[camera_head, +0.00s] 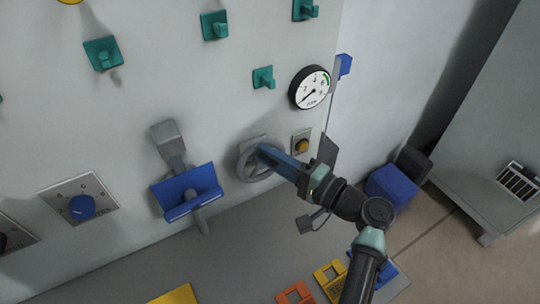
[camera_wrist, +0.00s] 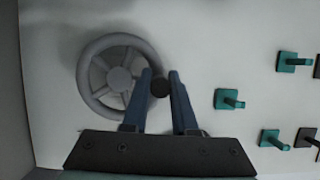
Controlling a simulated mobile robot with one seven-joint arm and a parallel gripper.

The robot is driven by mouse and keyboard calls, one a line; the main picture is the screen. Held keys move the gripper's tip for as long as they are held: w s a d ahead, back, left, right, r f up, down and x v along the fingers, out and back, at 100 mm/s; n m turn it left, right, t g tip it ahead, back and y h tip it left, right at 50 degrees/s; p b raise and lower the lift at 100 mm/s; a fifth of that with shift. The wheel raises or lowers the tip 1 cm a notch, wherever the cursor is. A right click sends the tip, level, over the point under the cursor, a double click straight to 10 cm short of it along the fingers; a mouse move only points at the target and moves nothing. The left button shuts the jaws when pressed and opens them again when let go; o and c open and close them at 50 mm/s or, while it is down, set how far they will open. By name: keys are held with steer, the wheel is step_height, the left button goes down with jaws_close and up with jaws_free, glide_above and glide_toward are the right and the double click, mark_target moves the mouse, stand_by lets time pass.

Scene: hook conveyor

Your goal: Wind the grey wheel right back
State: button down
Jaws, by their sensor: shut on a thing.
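The grey wheel (camera_head: 243,168) is mounted on the pale panel, low and right of the middle in the head view. In the wrist view the wheel (camera_wrist: 92,76) shows almost whole, left of the fingers. My gripper (camera_head: 263,150) reaches it from the right. In the wrist view my gripper (camera_wrist: 160,76) has its two blue fingers on either side of a dark round handle knob (camera_wrist: 160,87) at the wheel's right rim. The gripper is shut on this knob. Part of the rim is hidden behind the left finger.
A gauge (camera_head: 309,88) and a yellow button (camera_head: 302,147) sit right of the wheel. A blue holder (camera_head: 187,191) juts out close on its left. Teal hooks (camera_head: 263,78) are above. Yellow and orange pieces (camera_head: 295,293) lie below the panel.

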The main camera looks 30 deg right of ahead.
steer(key=c, duration=0.7)
jaws_free()
steer(key=b+v, duration=0.2)
steer(key=v, duration=1.1)
steer(key=shift+d, duration=0.1)
